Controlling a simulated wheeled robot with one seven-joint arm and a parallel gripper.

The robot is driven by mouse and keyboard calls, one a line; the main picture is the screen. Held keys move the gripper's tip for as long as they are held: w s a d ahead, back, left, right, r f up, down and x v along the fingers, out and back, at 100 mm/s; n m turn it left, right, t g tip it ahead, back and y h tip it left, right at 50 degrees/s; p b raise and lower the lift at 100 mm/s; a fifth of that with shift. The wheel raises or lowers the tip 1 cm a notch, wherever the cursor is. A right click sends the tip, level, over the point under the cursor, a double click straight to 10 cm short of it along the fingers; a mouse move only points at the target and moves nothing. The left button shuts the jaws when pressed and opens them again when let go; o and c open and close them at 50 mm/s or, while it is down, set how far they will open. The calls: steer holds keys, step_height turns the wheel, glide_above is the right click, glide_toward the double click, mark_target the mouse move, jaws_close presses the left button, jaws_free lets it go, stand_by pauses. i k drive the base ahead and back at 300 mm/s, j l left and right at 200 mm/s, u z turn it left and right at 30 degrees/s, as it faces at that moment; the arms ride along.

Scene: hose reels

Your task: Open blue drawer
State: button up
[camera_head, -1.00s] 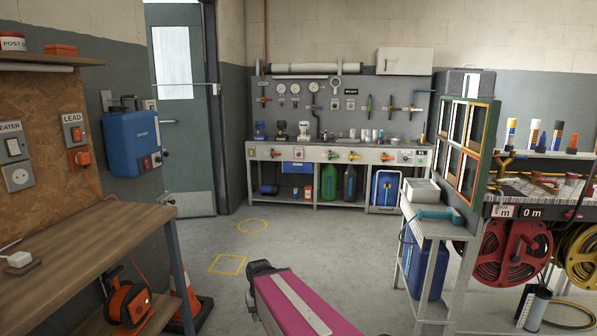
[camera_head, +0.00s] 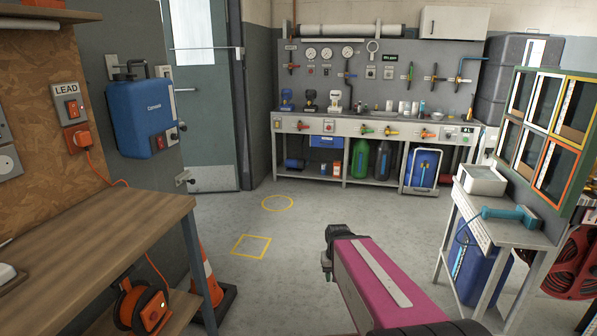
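A small blue drawer front (camera_head: 325,141) hangs under the top of the grey workbench (camera_head: 390,125) at the far wall, left of its middle. It looks shut, flush below the bench's front panel. Any handle on it is too small to make out. My pink arm reaches in from the bottom right, and its dark far end (camera_head: 337,240) is over the floor, well short of the bench. Nothing touches the drawer.
Open floor with a yellow circle (camera_head: 278,203) and square (camera_head: 251,245) lies before the bench. A wooden table (camera_head: 100,240) and traffic cone (camera_head: 207,285) stand at left. A side table (camera_head: 500,225) with a teal tool (camera_head: 508,214) stands at right.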

mark_target(316, 141)
steer(key=i+z, duration=0.4)
steer(key=i, duration=1.4)
steer(key=i+l+u, duration=0.1)
steer(key=i, duration=0.8)
steer(key=i+l+u, duration=0.1)
steer(key=i, duration=0.8)
steer(key=i+l+u, duration=0.2)
steer(key=i+u, duration=0.2)
steer(key=i, duration=0.15)
steer(key=i+l+u, duration=0.35)
steer(key=i, duration=0.15)
